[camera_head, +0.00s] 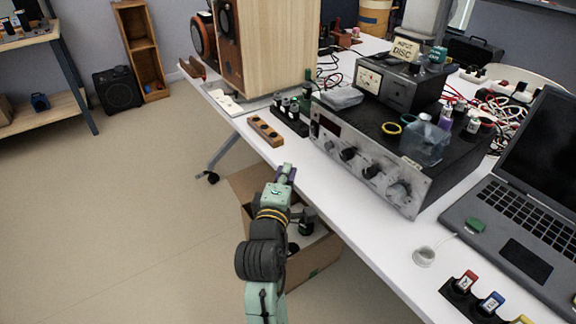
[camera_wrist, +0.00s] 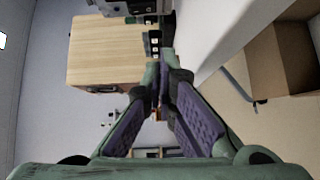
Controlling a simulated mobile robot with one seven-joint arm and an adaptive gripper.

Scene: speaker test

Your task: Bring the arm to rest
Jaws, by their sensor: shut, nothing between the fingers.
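My gripper (camera_head: 287,170) is at the end of my green and black arm, in front of the white table's near edge in the head view. In the wrist view my gripper (camera_wrist: 163,82) has its two purple-padded fingers converging, with the tips together and nothing held. It is above an open cardboard box on the floor, and my arm hides part of that box.
The white table (camera_head: 388,262) holds an amplifier (camera_head: 345,150), a wooden block with holes (camera_head: 265,131), a laptop (camera_head: 520,205) and a wooden speaker (camera_head: 270,50). The cardboard box (camera_head: 318,262) is below its edge. The floor (camera_head: 130,220) at left is clear.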

